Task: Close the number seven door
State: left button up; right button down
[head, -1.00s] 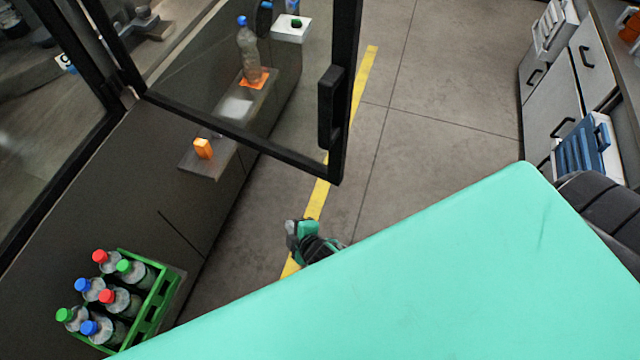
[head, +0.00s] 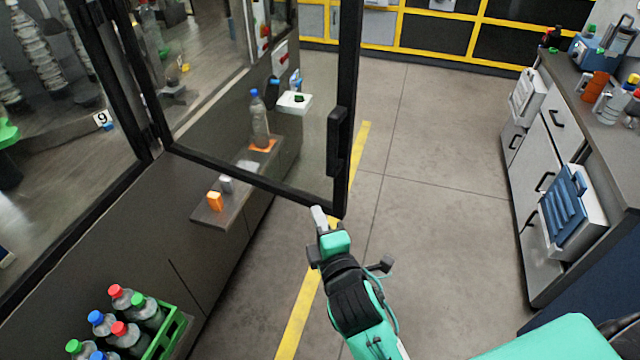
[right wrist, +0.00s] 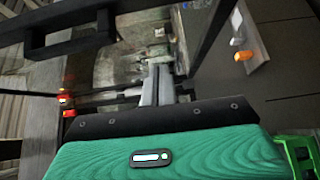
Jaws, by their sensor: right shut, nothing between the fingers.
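A glass door with a black frame (head: 250,179) stands swung open from the cabinet at the left. Its black upright handle (head: 335,142) is on the free edge. I cannot read a seven on it; a label with 9 (head: 102,120) shows on the cabinet part left of it. My right gripper (head: 318,214) is shut and empty, close to the door's lower free corner; I cannot tell if it touches. In the right wrist view the shut fingers (right wrist: 157,84) point in past the door frame, and the handle (right wrist: 68,40) shows at upper left. My left gripper is not in view.
A green crate (head: 172,335) of bottles stands at lower left. A ledge (head: 222,210) with small boxes and a bottle (head: 259,120) lies beyond the glass. A counter with drawers (head: 545,130) is at the right. The floor between is clear.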

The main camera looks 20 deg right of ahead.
jog(key=p, duration=0.2)
send_near(314, 174)
jog(key=w+a, duration=0.2)
jog(key=a, duration=0.1)
jog(key=w+d, duration=0.1)
jog(key=w+d+p, duration=0.1)
jog(key=w, duration=0.1)
jog(key=shift+w+r, duration=0.15)
jog(key=shift+w+d+p, duration=0.3)
jog(key=shift+w+d, duration=0.05)
jog(key=shift+d, duration=0.1)
